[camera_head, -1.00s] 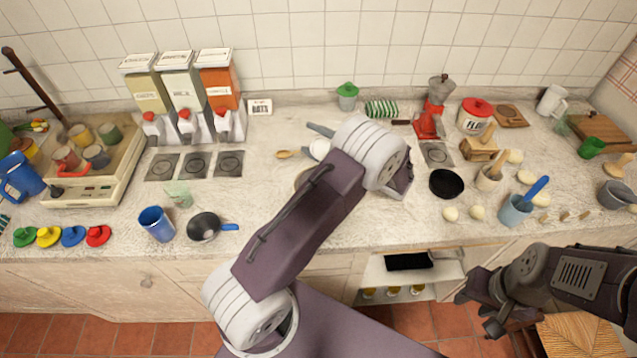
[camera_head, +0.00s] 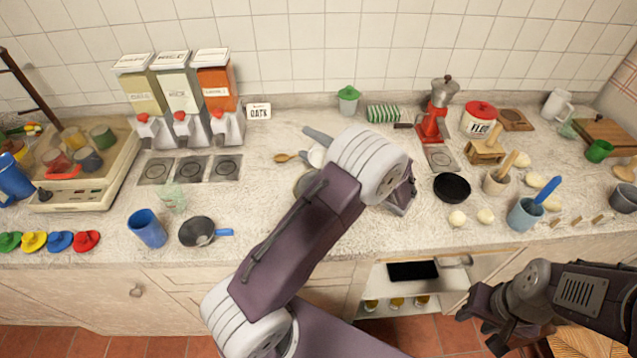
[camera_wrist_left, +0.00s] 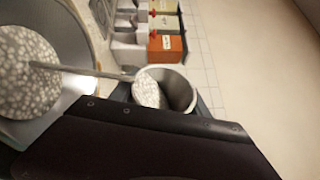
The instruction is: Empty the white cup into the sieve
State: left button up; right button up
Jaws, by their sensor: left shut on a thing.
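The white cup (camera_head: 316,156) is held tilted above the counter by my left gripper (camera_head: 322,143), which is shut on it and mostly hidden behind my arm. The cup also shows in the left wrist view (camera_wrist_left: 183,88), with speckled pale contents (camera_wrist_left: 147,90) at its mouth. A thin stream (camera_wrist_left: 85,70) runs from the mouth to a wide grey-rimmed bowl shape, seemingly the sieve (camera_wrist_left: 75,22), where a round speckled heap (camera_wrist_left: 25,75) lies. In the head view the sieve (camera_head: 303,184) is partly hidden by my arm. My right gripper (camera_head: 478,330) is open and empty before the counter.
A black pan with a blue handle (camera_head: 198,232) and a blue cup (camera_head: 147,229) stand left of my arm. A wooden spoon (camera_head: 284,158) lies near the cup. Dispensers (camera_head: 180,95) stand behind. A black dish (camera_head: 452,187) and eggs (camera_head: 457,218) are to the right.

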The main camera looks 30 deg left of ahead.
pick_arm(q)
jog(key=shift+s+r+n+y+b, duration=0.15)
jog(key=shift+r+n+y+b, duration=0.15)
jog(key=shift+n+b, duration=0.75)
jog(key=shift+s+d+r+n+g+y+b, duration=0.1)
jog(key=shift+s+r+n+g+y+b, duration=0.1)
jog(key=shift+r+n+b, duration=0.25)
jog(key=shift+s+r+n+g+y+b, duration=0.1)
jog(key=shift+r+n+g+y+b, duration=0.15)
jog(key=shift+r+b, duration=0.3)
dwell(0.4)
jog(key=shift+n+b, duration=0.25)
jog(key=shift+b, duration=0.05)
jog(key=shift+s+d+r+n+g+y+b, duration=0.15)
jog(key=shift+s+n+g+y+b, duration=0.15)
jog(key=shift+n+b, duration=0.65)
jog(key=shift+s+r+n+g+y+b, duration=0.2)
jog(key=shift+n+b, duration=0.45)
jog(key=shift+b, duration=0.6)
jog(key=shift+s+n+b, duration=0.15)
jog(key=shift+n+b, duration=0.25)
jog(key=shift+b, duration=0.15)
